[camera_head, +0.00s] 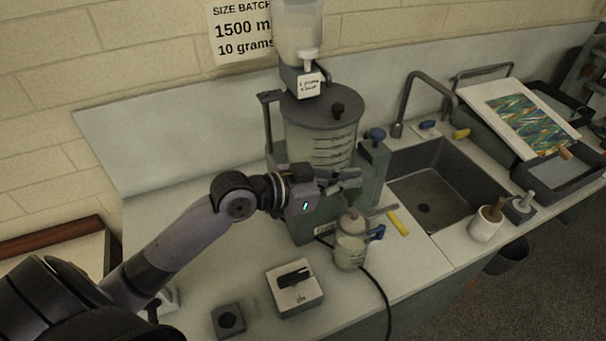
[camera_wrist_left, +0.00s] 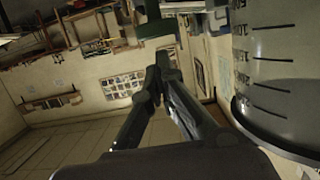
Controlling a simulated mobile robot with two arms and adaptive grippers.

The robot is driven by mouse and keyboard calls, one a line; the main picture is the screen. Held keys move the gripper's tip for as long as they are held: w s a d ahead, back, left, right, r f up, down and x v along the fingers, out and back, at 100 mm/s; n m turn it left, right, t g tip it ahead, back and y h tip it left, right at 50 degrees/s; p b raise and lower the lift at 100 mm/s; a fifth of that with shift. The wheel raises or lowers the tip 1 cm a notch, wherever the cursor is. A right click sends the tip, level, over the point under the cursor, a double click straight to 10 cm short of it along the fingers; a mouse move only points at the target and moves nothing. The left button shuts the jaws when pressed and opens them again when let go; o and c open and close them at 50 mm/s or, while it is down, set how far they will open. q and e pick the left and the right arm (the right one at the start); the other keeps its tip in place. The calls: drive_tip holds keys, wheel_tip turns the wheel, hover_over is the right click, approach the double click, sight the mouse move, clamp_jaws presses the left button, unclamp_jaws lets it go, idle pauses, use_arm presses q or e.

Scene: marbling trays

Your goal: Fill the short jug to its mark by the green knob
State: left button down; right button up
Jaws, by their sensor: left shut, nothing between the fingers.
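The short jug (camera_head: 350,255) is a small clear jug with a blue handle (camera_head: 377,232). It stands on the bench below the front of a big dispenser with a marked clear tank (camera_head: 320,145). Its mark and liquid level are too small to tell. My left gripper (camera_head: 349,184) is shut and empty, in front of the tank and above the jug. A dark green piece shows at its fingertips, perhaps the green knob; touching or apart I cannot tell. In the left wrist view the fingers (camera_wrist_left: 163,62) meet, with the tank wall (camera_wrist_left: 268,75) at right. My right gripper is not in view.
A blue knob (camera_head: 376,135) is on the dispenser's right side. A sink (camera_head: 430,195) with a tap (camera_head: 402,105) lies to the right. A white pad with a black item (camera_head: 294,287) and a grey block (camera_head: 228,321) are in front. A black cable runs past the jug.

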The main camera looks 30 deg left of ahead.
use_arm(q)
drive_tip(key=b+v, duration=0.4)
drive_tip(key=v, duration=0.6)
drive_tip(key=shift+r+b, duration=0.25)
drive_tip(key=shift+b, duration=0.15)
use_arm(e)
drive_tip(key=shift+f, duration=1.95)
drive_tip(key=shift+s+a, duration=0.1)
